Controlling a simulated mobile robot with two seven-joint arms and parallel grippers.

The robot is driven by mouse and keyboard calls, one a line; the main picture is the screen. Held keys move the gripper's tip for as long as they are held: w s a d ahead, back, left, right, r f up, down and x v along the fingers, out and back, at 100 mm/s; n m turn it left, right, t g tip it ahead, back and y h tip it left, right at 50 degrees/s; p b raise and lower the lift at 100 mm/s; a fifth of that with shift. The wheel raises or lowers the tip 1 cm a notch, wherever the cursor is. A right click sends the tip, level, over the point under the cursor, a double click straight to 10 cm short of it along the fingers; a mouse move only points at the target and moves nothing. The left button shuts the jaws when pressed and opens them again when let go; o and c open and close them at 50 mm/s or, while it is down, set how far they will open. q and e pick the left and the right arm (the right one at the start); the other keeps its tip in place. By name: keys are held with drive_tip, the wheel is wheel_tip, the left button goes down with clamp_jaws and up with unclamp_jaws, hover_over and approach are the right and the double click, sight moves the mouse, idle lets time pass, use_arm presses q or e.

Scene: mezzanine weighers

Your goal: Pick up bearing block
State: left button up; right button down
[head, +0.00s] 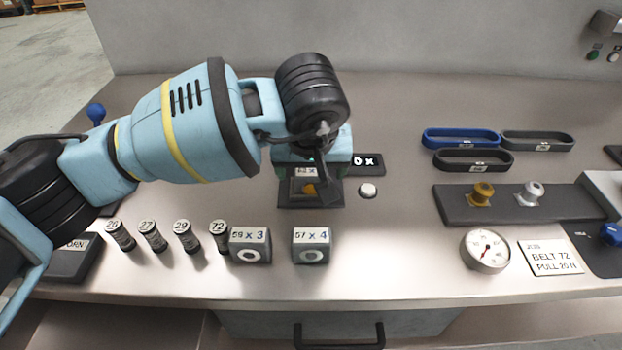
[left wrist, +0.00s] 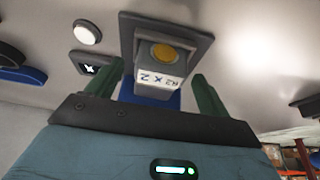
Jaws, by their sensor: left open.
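A grey bearing block (head: 304,172) with a number label sits on a dark square plate (head: 290,202), partly hidden under my left gripper. In the left wrist view the block (left wrist: 172,68) shows a round yellow-orange centre and a label that seems to read 62 x 2. My left gripper (left wrist: 155,88) is open, its two green fingers at either side of the block; I cannot tell whether they touch it. In the head view its fingers are mostly hidden by the wrist. Two more blocks, labelled 58 x 3 (head: 250,246) and 57 x 4 (head: 311,246), stand nearer the front edge.
Several labelled cylinders (head: 184,236) stand left of the front blocks. A small display (head: 367,162) and a white button (head: 368,191) are right of the plate. Belt rings (head: 461,138), a dark rack (head: 455,205) and a dial gauge (head: 486,250) lie further right. The bench middle is clear.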

sight(311, 173)
use_arm(q)
drive_tip(key=c, duration=1.3)
drive_tip(key=shift+r, duration=0.15)
wheel_tip(311, 173, up, 10)
drive_tip(key=shift+f, duration=0.15)
